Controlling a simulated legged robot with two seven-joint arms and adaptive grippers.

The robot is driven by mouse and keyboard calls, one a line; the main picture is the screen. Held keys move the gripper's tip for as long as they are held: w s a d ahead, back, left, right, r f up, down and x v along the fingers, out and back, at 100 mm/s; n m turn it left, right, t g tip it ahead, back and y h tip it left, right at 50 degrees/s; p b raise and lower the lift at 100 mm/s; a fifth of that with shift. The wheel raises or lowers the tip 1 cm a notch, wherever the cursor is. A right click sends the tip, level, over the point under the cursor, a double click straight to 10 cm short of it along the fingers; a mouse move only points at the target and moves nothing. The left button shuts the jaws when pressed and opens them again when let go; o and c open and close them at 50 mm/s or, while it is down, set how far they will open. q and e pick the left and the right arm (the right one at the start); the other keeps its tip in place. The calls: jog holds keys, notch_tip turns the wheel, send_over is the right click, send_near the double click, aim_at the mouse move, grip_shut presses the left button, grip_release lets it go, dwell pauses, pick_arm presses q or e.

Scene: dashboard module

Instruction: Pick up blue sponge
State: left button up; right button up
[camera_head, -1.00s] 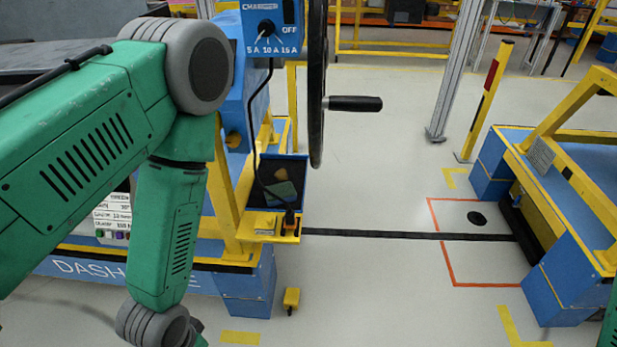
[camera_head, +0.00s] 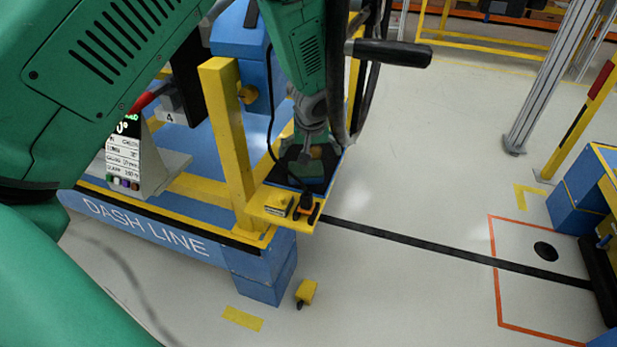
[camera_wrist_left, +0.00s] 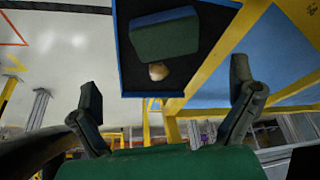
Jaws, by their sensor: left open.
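A dark blue-green block, likely the blue sponge (camera_wrist_left: 165,36), lies in a blue-rimmed tray with a dark floor (camera_wrist_left: 121,60) in the left wrist view. A small beige piece (camera_wrist_left: 157,71) lies beside it. My left gripper (camera_wrist_left: 163,78) is open and empty, its fingers spread to either side of the tray in that view. In the head view my left gripper (camera_head: 308,158) hangs down at the tray (camera_head: 328,181) and hides most of its contents, so I cannot make out the sponge clearly there. My right gripper is not in view.
A yellow post (camera_head: 228,150) stands left of the tray.

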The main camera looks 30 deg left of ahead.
aim_at(306, 171)
pick_arm(q)
jog(key=x, duration=0.2)
jog(key=b+x, duration=0.1)
jog(key=x, duration=0.1)
jog(key=shift+a+f, duration=0.2)
jog(key=shift+a, duration=0.2)
jog(key=shift+a+f, duration=0.2)
notch_tip(306, 171, down, 4)
jog(key=b, duration=0.2)
jog(key=shift+w+d+f+b, duration=0.1)
jog(key=shift+w+f+b, duration=0.1)
jog(key=shift+b, duration=0.1)
jog(key=shift+w+f, duration=0.15)
jog(key=shift+f, duration=0.05)
jog(key=shift+a, duration=0.4)
jog(key=c, duration=0.6)
jog(key=shift+c, duration=0.4)
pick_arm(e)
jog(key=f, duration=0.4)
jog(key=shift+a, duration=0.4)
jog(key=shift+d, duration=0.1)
